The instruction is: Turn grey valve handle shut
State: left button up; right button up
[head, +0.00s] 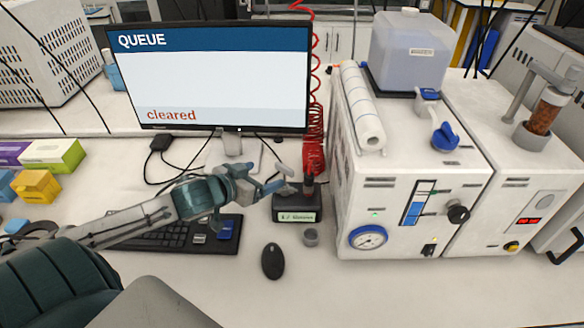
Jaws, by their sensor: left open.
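A small dark block (295,208) with a pale label stands on the bench, left of the white reactor unit. A dark upright fitting (308,184) rises from it below the coiled red hose. A small grey lever-like part (287,188) shows at the block's top left; it may be the grey valve handle, but my fingers are close to it and its shape is hard to make out. My left gripper (275,181) is open, its fingers pointing right toward this part. I cannot tell if they touch it. My right gripper is not in view.
The white reactor unit (400,225) has a blue-rimmed gauge (368,237), a black knob (458,213) and a blue valve handle (445,136) on top. A monitor (215,80) reads "cleared".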

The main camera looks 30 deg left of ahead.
aim_at(283, 168)
pick_arm(q)
jog(key=shift+p+x, duration=0.45)
jog(key=shift+x, duration=4.7)
jog(key=shift+a, duration=0.1)
jog(key=c, duration=1)
